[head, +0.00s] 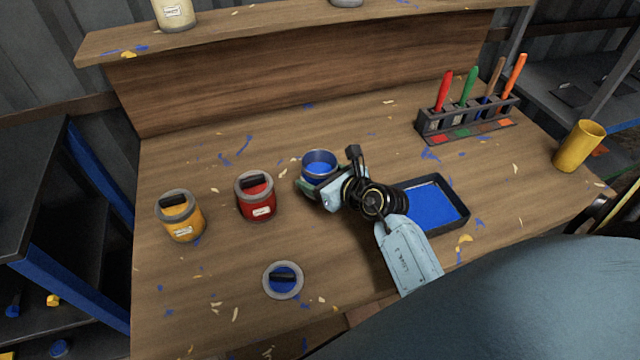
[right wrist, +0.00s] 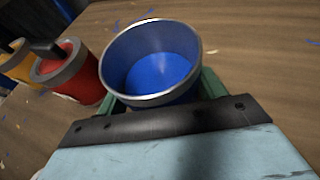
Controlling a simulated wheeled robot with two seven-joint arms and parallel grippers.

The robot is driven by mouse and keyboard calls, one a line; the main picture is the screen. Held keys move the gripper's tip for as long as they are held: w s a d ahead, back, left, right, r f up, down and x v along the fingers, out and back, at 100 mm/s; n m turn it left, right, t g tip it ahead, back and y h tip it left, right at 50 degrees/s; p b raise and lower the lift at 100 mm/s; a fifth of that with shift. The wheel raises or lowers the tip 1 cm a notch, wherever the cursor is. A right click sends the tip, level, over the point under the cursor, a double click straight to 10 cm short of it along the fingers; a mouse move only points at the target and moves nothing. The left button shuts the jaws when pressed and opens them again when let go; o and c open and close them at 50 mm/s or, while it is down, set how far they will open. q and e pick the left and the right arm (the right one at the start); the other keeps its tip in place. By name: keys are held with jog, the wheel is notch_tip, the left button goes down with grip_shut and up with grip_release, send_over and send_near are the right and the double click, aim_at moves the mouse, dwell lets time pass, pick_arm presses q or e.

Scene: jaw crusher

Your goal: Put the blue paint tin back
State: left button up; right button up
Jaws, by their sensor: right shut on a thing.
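The blue paint tin (head: 319,167) is open, with blue paint inside. It is at the middle of the workbench, right of the red tin (head: 255,197). My right gripper (head: 308,186) is shut on it, and its green fingers show on both sides of the tin in the right wrist view (right wrist: 150,72). I cannot tell whether the tin touches the bench. Its lid (head: 283,280), grey-rimmed with a blue centre and dark handle, lies on the bench near the front. My left gripper does not show.
A yellow tin (head: 180,216) stands left of the red one, both lidded. A black tray of blue paint (head: 436,204) lies right of my right gripper. A rack (head: 466,120) with several coloured tools and a yellow cup (head: 579,147) stand further right. A shelf (head: 290,30) runs behind.

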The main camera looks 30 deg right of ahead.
jog(key=shift+f, duration=1.1)
jog(key=o, duration=1.3)
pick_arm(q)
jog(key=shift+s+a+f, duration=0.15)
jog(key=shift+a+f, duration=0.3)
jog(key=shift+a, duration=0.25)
pick_arm(e)
jog(key=shift+o, duration=0.2)
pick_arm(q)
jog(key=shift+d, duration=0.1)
